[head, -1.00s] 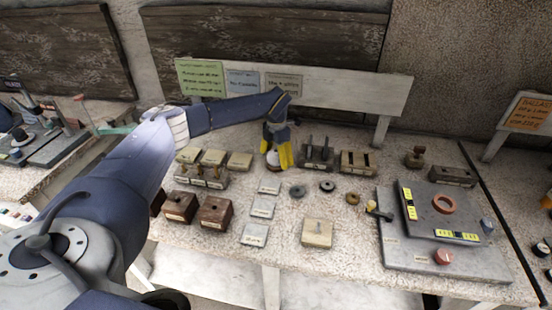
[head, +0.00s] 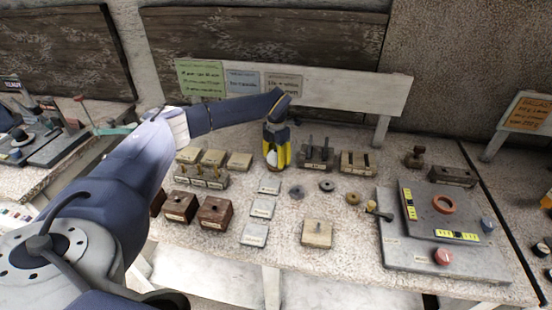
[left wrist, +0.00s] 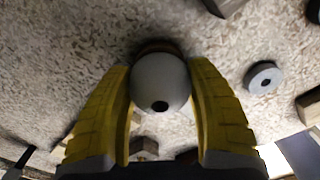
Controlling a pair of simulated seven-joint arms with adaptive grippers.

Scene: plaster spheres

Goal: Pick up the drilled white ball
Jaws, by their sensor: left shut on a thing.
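The drilled white ball (left wrist: 160,82) shows in the left wrist view between the two yellow fingers, with a dark round hole facing the camera. A brown ring-like edge shows just behind it. My left gripper (left wrist: 161,100) is shut on the ball, with a finger against each side. In the head view my left gripper (head: 276,160) points down at the back middle of the table, and the ball (head: 272,158) shows only as a small pale patch between the fingers. I cannot tell whether the ball is clear of what lies under it. My right gripper is not in view.
A dark block with upright pins (head: 317,155) stands close to the right of the gripper. Pale blocks (head: 239,161) stand to its left. Grey washers (head: 297,192) and small plates (head: 262,208) lie in front. A grey board with a red ring (head: 444,204) is at the right.

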